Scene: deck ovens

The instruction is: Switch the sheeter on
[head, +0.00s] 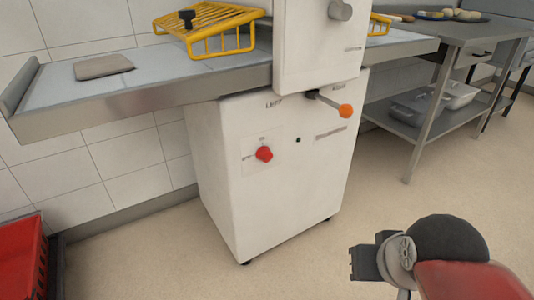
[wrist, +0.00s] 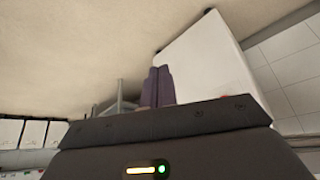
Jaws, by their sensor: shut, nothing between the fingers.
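The sheeter (head: 225,215) is a white cabinet with a belt table on each side. A red rotary switch (head: 264,154) sits on a small labelled plate on its front; the "off"/"on" lettering is too small to read surely. An orange-knobbed lever (head: 345,111) sticks out higher up at the right. My gripper (head: 362,263) is at the lower right, apart from the cabinet and lower than the switch. In the wrist view its two fingers (wrist: 157,87) are together and empty, with the white cabinet (wrist: 205,65) beyond them. A small red patch shows at the cabinet's edge there.
A yellow wire guard (head: 210,28) and a grey flat piece (head: 104,67) are on the left belt table. A red crate (head: 22,258) stands at the lower left. A steel table (head: 425,115) with metal pans stands at the right. The floor before the sheeter is clear.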

